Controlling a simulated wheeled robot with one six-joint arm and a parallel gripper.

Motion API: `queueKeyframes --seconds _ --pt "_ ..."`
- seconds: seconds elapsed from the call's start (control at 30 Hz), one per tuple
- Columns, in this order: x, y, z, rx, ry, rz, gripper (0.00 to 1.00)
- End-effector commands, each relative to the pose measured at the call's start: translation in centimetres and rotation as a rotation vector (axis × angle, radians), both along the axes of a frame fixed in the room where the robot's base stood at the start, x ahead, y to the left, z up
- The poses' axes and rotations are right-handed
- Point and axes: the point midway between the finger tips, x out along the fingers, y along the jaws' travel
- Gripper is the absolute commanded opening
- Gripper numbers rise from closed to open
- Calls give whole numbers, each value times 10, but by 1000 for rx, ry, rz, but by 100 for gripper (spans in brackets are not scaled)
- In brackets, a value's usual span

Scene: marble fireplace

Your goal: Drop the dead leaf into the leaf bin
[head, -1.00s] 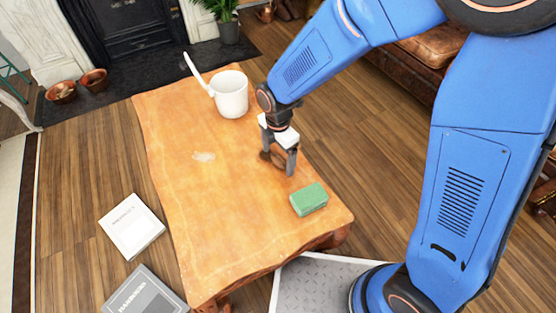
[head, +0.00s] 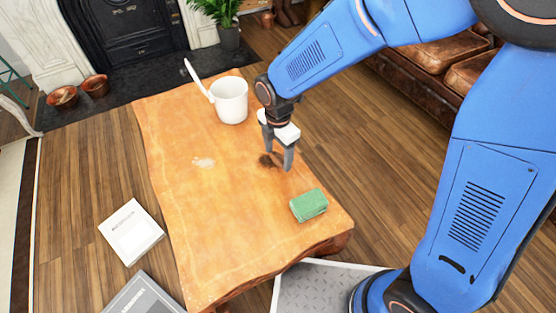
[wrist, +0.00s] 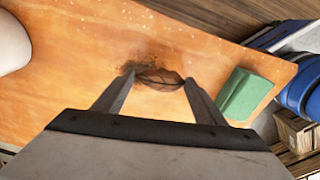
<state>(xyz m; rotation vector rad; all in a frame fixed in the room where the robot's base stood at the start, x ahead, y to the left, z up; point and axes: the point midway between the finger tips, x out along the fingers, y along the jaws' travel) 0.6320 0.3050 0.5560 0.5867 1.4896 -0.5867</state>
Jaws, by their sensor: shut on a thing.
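The dead leaf (wrist: 158,79) is brown and curled. In the wrist view it lies between the two fingertips of my gripper (wrist: 158,88), which is shut on it. In the head view my gripper (head: 278,161) is low over the right side of the wooden table, and the leaf is hard to make out there. A white bin (head: 230,103) with its lid raised stands farther back on the table, up and left of my gripper. Only its side shows at the left edge of the wrist view (wrist: 8,42).
A dark smudge (head: 267,160) lies on the table (head: 190,220) by my fingertips. A green sponge (head: 308,205) is nearer the front right edge. A pale patch (head: 203,162) marks the table's middle. The surface between my gripper and the bin looks clear.

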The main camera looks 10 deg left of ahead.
Motion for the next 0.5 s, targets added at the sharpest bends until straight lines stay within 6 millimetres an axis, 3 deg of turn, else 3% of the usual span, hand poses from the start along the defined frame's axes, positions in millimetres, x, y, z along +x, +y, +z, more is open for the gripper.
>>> queueKeyframes --seconds 0.23,0.5 --pt "0 1 43 2 -2 0 44" --pt "0 0 61 1 1 0 44"
